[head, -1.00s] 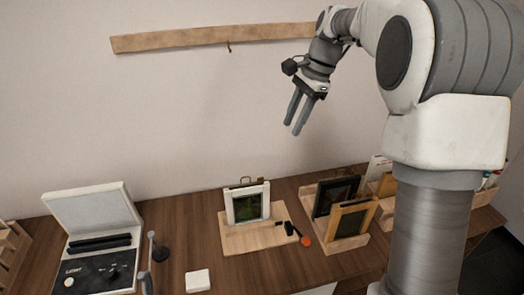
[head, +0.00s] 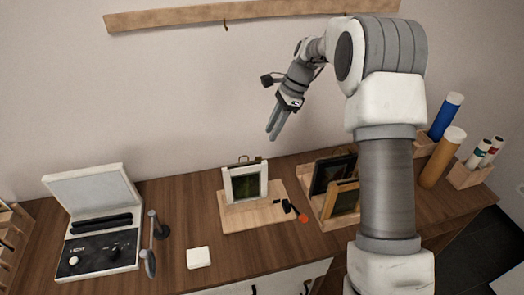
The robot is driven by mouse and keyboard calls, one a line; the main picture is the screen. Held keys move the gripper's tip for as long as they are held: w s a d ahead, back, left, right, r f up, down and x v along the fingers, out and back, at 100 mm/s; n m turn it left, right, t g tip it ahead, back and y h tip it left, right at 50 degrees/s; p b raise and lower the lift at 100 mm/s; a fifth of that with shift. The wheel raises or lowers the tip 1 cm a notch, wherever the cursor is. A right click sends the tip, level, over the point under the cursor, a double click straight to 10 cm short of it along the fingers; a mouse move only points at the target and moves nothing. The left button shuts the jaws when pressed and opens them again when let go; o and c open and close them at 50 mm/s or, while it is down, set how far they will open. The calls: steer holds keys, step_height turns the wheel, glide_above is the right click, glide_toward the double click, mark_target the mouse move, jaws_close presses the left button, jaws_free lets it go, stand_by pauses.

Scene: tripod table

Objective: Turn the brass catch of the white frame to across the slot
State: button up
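The white frame (head: 228,186) stands upright on a light wooden board (head: 238,220) in the middle of the table, with a dark green picture inside. A small brass-coloured piece (head: 257,159) shows at its top edge; it is too small to tell how the catch is turned or where the slot lies. My gripper (head: 273,134) is raised in front of the wall, above the frame and slightly to its right. Its two fingers point down and hold nothing; a narrow gap seems to show between them.
A light box with raised lid (head: 98,250), a stand magnifier (head: 150,262) and a white block (head: 199,257) are left.

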mark_target(262, 159)
steer(key=x, duration=0.8)
steer(key=shift+a+f, duration=0.1)
steer(key=shift+f, duration=0.15)
jaws_close()
